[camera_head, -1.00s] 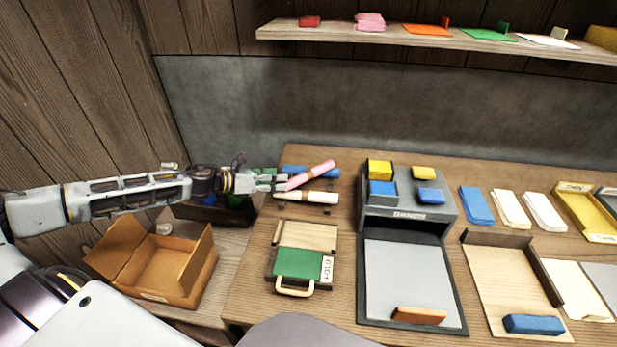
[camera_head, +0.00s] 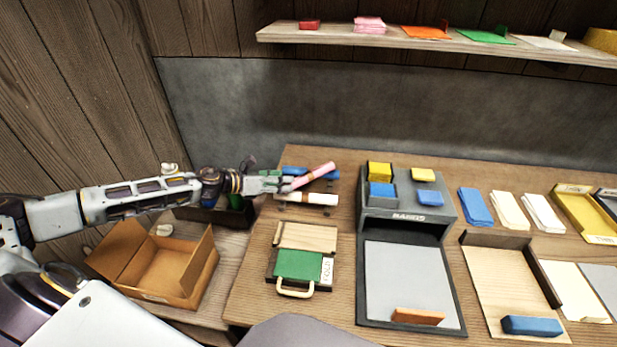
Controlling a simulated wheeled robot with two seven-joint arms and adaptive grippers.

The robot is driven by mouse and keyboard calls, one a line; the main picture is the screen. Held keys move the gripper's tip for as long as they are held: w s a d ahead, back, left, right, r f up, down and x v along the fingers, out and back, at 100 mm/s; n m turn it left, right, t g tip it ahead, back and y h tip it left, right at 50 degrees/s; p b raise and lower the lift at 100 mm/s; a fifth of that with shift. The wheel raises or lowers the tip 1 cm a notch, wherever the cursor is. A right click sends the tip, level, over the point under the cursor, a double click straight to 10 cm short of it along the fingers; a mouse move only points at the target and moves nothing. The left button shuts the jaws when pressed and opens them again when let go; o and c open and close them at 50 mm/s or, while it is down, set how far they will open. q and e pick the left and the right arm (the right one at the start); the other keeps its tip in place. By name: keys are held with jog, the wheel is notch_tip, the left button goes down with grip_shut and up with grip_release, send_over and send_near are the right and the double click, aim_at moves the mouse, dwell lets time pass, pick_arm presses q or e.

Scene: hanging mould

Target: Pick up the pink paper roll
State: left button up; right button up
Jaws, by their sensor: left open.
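The pink paper roll (camera_head: 315,174) lies slantwise at the back left of the table, across a blue roll (camera_head: 296,171) and above a white roll (camera_head: 318,198) with a brown band. My left gripper (camera_head: 288,186) reaches in from the left, with its fingertips at the lower left end of the pink roll. It is open; whether the fingers touch the roll or sit around it is too small to tell. The fingers partly hide that end of the roll. My right gripper is not in view.
A green-and-wood case (camera_head: 299,265) lies in front of the rolls. An open cardboard box (camera_head: 160,265) and a dark bin stand left, under my arm. A grey press-like unit (camera_head: 408,215) stands right. A shelf (camera_head: 390,40) hangs above.

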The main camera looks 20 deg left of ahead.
pick_arm(q)
jog(key=shift+w+d, duration=0.2)
jog(key=shift+w, duration=0.05)
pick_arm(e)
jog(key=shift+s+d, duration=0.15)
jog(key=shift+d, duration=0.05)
pick_arm(q)
jog(key=shift+f, duration=0.1)
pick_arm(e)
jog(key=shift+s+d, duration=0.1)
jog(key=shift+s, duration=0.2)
pick_arm(q)
jog(key=shift+d, duration=0.1)
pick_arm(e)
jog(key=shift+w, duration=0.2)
pick_arm(q)
jog(key=shift+w, duration=0.1)
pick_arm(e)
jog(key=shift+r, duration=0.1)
